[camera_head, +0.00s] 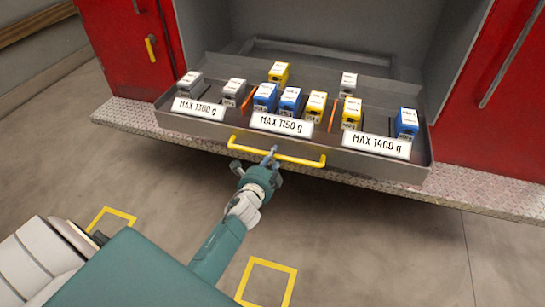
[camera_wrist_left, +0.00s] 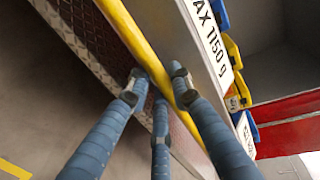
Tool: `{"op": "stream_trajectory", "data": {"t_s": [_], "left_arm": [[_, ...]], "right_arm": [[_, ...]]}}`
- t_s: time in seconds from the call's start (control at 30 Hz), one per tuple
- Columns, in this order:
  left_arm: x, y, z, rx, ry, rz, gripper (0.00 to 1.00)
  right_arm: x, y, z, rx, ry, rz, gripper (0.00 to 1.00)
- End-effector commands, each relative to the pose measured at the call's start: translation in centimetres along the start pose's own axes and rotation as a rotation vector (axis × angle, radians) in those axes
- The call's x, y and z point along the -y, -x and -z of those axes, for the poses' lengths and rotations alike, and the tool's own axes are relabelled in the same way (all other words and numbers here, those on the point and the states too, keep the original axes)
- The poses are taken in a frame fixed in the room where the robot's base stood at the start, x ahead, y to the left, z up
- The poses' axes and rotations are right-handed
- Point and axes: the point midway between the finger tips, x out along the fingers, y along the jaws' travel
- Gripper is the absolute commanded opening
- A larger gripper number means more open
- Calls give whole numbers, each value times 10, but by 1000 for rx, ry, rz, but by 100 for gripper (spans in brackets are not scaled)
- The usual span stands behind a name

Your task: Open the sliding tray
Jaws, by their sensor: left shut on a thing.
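The grey sliding tray (camera_head: 215,131) sits in the open bay of a red vehicle, and its front stands out over the metal step. A yellow bar handle (camera_head: 302,160) runs along the tray's front; it also shows in the left wrist view (camera_wrist_left: 127,30). My left gripper (camera_head: 270,157) is shut on the handle near its middle. In the left wrist view its fingers (camera_wrist_left: 155,88) close around the yellow bar from both sides. My right gripper is not in view.
The tray carries several blue, yellow and grey boxes behind white weight labels (camera_head: 280,124). Orange dividers split it. A diamond-plate step (camera_head: 480,192) runs below. Red doors (camera_head: 128,45) flank the bay. Yellow floor marks (camera_head: 268,281) lie on the open floor in front.

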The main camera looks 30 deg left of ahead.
Motion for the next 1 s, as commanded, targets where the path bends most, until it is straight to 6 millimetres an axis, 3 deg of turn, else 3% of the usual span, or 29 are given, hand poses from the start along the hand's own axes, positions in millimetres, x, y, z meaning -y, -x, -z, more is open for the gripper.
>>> {"op": "stream_trajectory", "data": {"t_s": [0.37,0.4,0.5,0.83,1.0], "left_arm": [[4,-1,0,0,0,7,0],[4,-1,0,0,0,7,23],[4,-1,0,0,0,7,39],[3,2,0,0,0,5,39],[2,25,0,-1,-1,4,39]], "right_arm": [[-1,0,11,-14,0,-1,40],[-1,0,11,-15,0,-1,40],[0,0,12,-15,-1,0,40],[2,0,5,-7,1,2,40],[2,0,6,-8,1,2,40]]}}
